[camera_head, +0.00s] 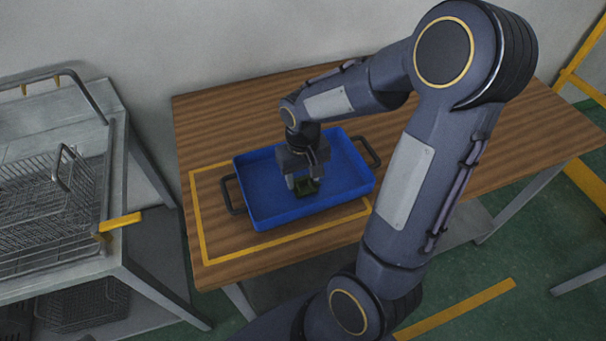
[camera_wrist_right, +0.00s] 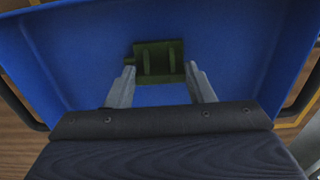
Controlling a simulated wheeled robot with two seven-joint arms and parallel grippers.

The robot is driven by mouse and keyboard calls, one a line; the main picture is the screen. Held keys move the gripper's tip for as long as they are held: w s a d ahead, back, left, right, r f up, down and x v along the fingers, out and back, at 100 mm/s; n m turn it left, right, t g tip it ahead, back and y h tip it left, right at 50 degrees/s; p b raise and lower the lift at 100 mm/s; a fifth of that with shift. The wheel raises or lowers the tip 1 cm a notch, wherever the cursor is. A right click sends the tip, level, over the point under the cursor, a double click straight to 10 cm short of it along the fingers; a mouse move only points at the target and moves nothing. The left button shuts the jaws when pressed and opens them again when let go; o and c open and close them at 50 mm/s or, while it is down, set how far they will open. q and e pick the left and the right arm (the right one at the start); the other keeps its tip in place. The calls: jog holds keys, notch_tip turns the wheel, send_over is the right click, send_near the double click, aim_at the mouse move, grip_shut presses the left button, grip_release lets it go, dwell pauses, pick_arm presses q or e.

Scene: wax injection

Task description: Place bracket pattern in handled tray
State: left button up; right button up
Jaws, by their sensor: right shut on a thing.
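The blue handled tray (camera_head: 264,208) lies on the wooden table, with a dark handle at each end. My right gripper (camera_head: 304,187) reaches down inside the tray. It is shut on the green bracket pattern (camera_head: 306,187), which is low over the tray floor; I cannot tell whether it touches the floor. In the right wrist view the bracket pattern (camera_wrist_right: 158,62) shows its ribs between and beyond the fingertips of my right gripper (camera_wrist_right: 160,80), with the blue tray (camera_wrist_right: 230,40) behind it. My left gripper is not in view.
The wooden table (camera_head: 480,150) has free room to the right of the tray. A yellow outline (camera_head: 197,215) is marked around the tray area. A metal cart (camera_head: 118,185) with wire baskets (camera_head: 40,215) stands at the left.

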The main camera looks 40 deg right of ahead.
aim_at(303, 185)
jog(key=shift+f, duration=0.2)
jog(key=o, duration=1)
jog(key=shift+r, duration=0.1)
jog(key=shift+c, duration=0.2)
notch_tip(303, 185, up, 12)
jog(key=s+a+n+t+y, duration=0.1)
jog(key=s+a+t+y, duration=0.2)
jog(key=s+a, duration=0.6)
jog(key=shift+s+r+t+y+p, duration=0.4)
jog(key=shift+s+t, duration=0.9)
jog(key=shift+s, duration=0.45)
